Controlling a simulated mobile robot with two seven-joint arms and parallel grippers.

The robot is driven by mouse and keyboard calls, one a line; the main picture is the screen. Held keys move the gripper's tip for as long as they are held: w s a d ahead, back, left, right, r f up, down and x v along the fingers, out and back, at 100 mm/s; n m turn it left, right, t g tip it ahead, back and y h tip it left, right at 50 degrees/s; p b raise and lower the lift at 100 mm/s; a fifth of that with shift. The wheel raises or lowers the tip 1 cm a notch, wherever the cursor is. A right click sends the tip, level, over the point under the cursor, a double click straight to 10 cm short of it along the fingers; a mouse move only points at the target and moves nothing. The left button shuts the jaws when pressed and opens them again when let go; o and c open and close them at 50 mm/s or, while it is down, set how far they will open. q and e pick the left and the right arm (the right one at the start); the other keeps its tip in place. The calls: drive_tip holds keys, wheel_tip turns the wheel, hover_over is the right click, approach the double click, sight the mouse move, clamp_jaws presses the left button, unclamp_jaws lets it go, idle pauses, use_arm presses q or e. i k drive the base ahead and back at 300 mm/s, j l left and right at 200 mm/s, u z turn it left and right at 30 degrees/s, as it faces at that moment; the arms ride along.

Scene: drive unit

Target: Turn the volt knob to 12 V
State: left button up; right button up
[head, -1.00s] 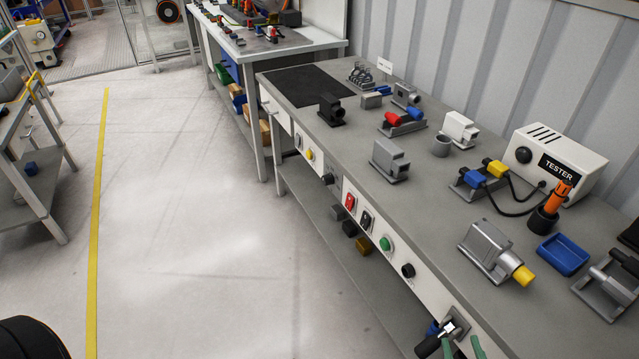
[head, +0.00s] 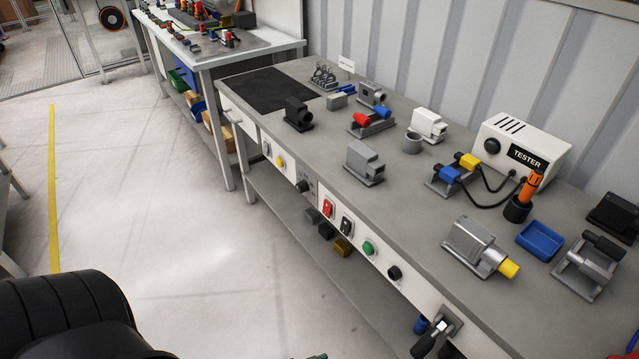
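The front panel of the grey workbench (head: 290,140) carries a row of controls in the head view. One small black knob (head: 303,186) sits on a grey plate with faint marks. Another black knob (head: 394,272) sits further along to the right. The white tester (head: 535,150) on the bench top also has a black knob (head: 491,145). No volt label or scale reading is legible, so I cannot tell which knob is the volt knob or where it points.
Between the knobs are a red switch (head: 327,208), a black switch (head: 346,226) and a green button (head: 369,248). A bracket with a black handle (head: 424,345) sticks out at the panel's lower right. Open floor (head: 150,200) lies left of the bench.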

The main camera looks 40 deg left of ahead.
sight(302, 186)
drive_tip(key=j+z, duration=0.25)
drive_tip(key=j, duration=0.65)
drive_tip(key=k+j+z, duration=0.1)
drive_tip(key=j+z, duration=0.2)
drive_tip(key=j, duration=1.05)
drive_tip(key=k+j, duration=0.15)
drive_tip(key=j, duration=0.75)
drive_tip(key=k+j+z, duration=0.1)
drive_tip(key=j, duration=0.35)
